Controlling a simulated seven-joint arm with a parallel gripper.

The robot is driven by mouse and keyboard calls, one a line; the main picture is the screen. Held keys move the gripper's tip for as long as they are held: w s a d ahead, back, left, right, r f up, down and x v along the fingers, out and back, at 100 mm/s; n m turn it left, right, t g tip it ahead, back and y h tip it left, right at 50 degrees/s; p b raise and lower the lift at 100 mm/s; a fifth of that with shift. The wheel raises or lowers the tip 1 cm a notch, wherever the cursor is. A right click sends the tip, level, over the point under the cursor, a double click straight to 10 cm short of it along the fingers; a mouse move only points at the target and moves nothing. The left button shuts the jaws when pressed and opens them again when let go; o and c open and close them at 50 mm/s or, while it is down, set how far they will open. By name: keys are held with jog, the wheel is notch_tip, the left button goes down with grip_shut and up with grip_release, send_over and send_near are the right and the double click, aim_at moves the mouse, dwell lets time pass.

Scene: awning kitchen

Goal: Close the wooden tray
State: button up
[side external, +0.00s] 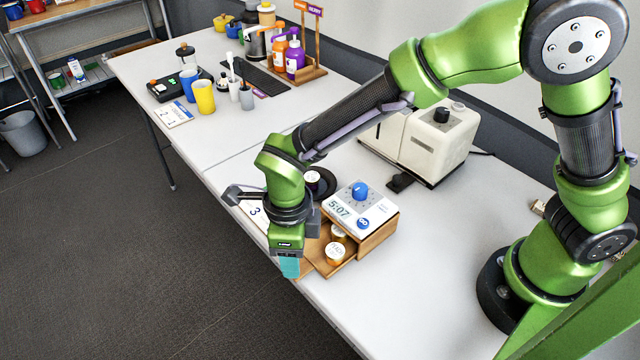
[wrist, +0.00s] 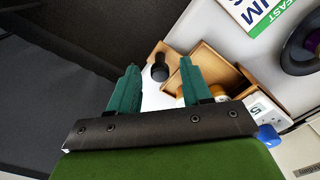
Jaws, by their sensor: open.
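The wooden tray (side external: 325,268) is a drawer pulled out from a wooden box (side external: 377,236) near the table's front edge. Several round capsules or jars (side external: 335,253) with pale tops sit in it. My gripper (side external: 288,268) is at the tray's outer left end, by the table edge; I cannot tell if it touches. In the wrist view my gripper's two teal fingers (wrist: 158,88) are apart with nothing held between them. The tray (wrist: 210,62) shows beyond the right finger, with a dark round knob (wrist: 160,72) between the fingers. The gripper's palm hides part of the tray and box.
A white timer (side external: 355,203) with a blue knob rests on the box. A dark round plate (side external: 318,184) with a jar stands behind it. A cream machine (side external: 425,140) is at the back. A sign (wrist: 262,8) lies nearby.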

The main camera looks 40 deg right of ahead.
grip_shut()
send_near(325, 228)
jog(key=s+a+f, duration=0.1)
jog(key=s+f, duration=0.1)
jog(key=s+a+f, duration=0.1)
jog(key=a, duration=0.1)
jog(key=shift+s+f, duration=0.35)
grip_release()
jog(key=shift+a, duration=0.1)
